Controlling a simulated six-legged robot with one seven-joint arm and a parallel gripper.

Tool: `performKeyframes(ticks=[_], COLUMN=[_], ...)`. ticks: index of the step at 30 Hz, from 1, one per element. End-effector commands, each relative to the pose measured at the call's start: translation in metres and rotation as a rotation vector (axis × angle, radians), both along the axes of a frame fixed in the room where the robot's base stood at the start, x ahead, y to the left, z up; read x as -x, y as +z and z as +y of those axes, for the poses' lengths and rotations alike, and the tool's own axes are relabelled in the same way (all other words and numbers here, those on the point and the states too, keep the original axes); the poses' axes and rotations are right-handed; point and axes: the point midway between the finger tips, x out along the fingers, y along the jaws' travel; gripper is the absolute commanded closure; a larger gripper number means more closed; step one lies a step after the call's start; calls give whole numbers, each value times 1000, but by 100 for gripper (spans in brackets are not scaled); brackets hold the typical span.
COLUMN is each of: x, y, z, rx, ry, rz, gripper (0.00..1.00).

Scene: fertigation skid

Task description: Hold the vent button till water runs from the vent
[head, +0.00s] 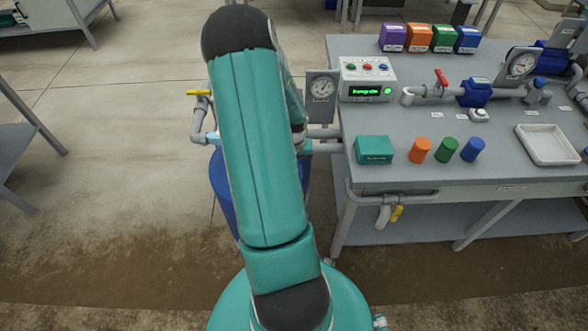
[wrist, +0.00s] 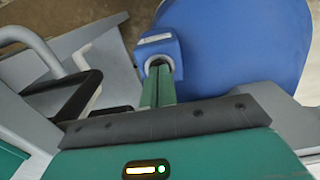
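In the wrist view my gripper (wrist: 159,72) has its two green fingers side by side, shut with nothing seen between them. The fingertips are at a grey-ringed round opening in a small blue housing (wrist: 160,45) with a white label. This is likely the vent button's place, but the button is hidden by the fingertips. I cannot tell whether they press it. A large rounded blue body (wrist: 245,40) is beside the housing. In the head view my arm hides the gripper and most of a blue drum (head: 221,194). No running water shows, and I cannot identify the vent outlet.
A grey bench (head: 440,120) at the right bears a control box (head: 367,79), a teal box (head: 373,150), coloured caps, a white tray (head: 547,144) and piping. A grey pipe with a yellow handle (head: 198,92) stands left of my arm.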

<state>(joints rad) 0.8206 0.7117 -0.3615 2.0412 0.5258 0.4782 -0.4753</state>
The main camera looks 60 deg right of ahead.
Motion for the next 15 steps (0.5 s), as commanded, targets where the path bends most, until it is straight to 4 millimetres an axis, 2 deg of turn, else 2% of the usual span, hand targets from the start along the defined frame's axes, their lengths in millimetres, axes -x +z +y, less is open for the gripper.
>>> performKeyframes(ticks=[8, 15], x=[0, -1], y=[2, 18], z=[0, 0], rx=[0, 1], ry=[0, 2], rz=[0, 0], gripper=[100, 100])
